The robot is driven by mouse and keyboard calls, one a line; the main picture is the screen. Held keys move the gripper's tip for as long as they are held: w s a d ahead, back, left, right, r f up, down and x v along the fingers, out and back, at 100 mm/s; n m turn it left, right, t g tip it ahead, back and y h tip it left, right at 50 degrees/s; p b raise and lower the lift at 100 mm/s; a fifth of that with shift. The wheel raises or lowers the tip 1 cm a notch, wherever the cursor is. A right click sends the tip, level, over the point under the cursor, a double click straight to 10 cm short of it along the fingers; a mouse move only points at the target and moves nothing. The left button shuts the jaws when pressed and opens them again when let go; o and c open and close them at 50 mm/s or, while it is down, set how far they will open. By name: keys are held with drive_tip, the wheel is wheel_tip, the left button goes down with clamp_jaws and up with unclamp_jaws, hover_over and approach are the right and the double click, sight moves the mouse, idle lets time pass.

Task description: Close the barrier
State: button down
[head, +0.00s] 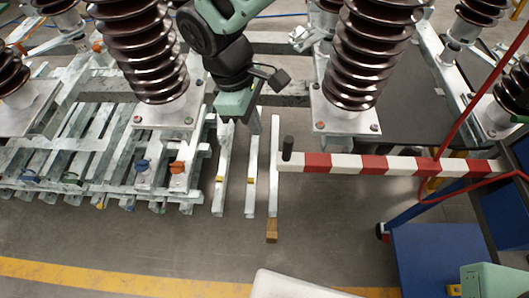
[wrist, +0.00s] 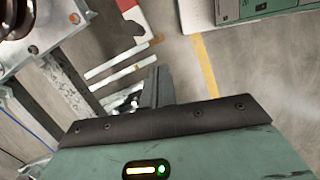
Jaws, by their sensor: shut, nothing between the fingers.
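The barrier (head: 345,164) is a red and white striped bar that runs across the right half of the head view. A black upright knob (head: 287,148) stands at its left end. In the wrist view, the barrier's end (wrist: 128,6) shows at the top, with the dark knob (wrist: 136,28) beside it. My gripper (head: 256,122) is left of and a little above the knob in the head view, apart from the barrier. Its fingers (wrist: 159,76) are shut and empty in the wrist view.
Brown ribbed insulators (head: 147,55) stand on metal frames behind and beside my arm. Grey slatted pallets (head: 70,150) lie at left. The floor in front, with a yellow line (head: 110,280), is mostly clear.

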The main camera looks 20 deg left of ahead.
drive_tip(key=a+f+n+t+h, duration=0.1)
drive_tip(key=a+f+n, duration=0.1)
drive_tip(key=a+f, duration=0.3)
drive_tip(key=w+d+f+p, duration=0.1)
drive_tip(key=d+f+p, duration=0.6)
drive_tip(key=f+p, duration=0.1)
drive_tip(key=shift+d+f+n, duration=0.25)
drive_tip(key=shift+f+n, duration=0.05)
drive_tip(key=shift+f, duration=0.35)
